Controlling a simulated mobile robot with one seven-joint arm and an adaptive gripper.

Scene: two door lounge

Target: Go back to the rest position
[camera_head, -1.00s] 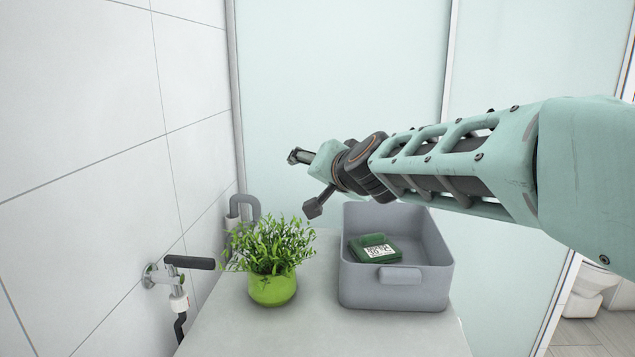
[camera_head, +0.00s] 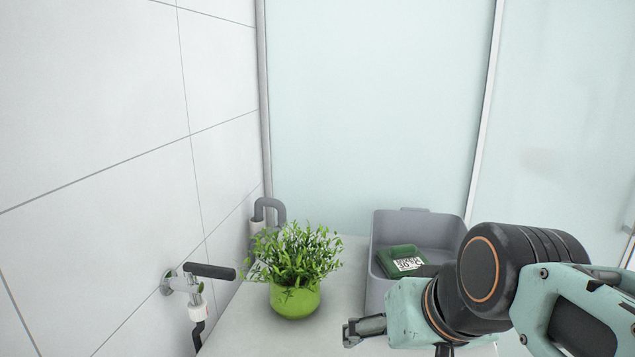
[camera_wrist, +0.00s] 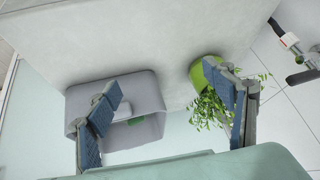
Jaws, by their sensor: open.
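My gripper (camera_wrist: 172,115) is open and empty in the wrist view, its two blue-padded fingers wide apart. In the head view its end (camera_head: 365,329) shows low in the picture, in front of the grey bin and to the right of the plant. My arm covers the front and right part of the bin. The grey bin (camera_head: 385,222) stands on the pale counter with a green item (camera_head: 402,259) with a printed white label inside. In the wrist view the bin (camera_wrist: 140,95) lies toward the left finger and the plant's green pot (camera_wrist: 203,72) is behind the right finger.
A leafy plant in a green pot (camera_head: 295,300) stands on the pale counter (camera_head: 245,325), left of the bin. A wall valve with a dark handle (camera_head: 210,271) juts out at left. A grey bent pipe (camera_head: 270,207) stands behind the plant. Frosted panels (camera_head: 370,110) close off the back.

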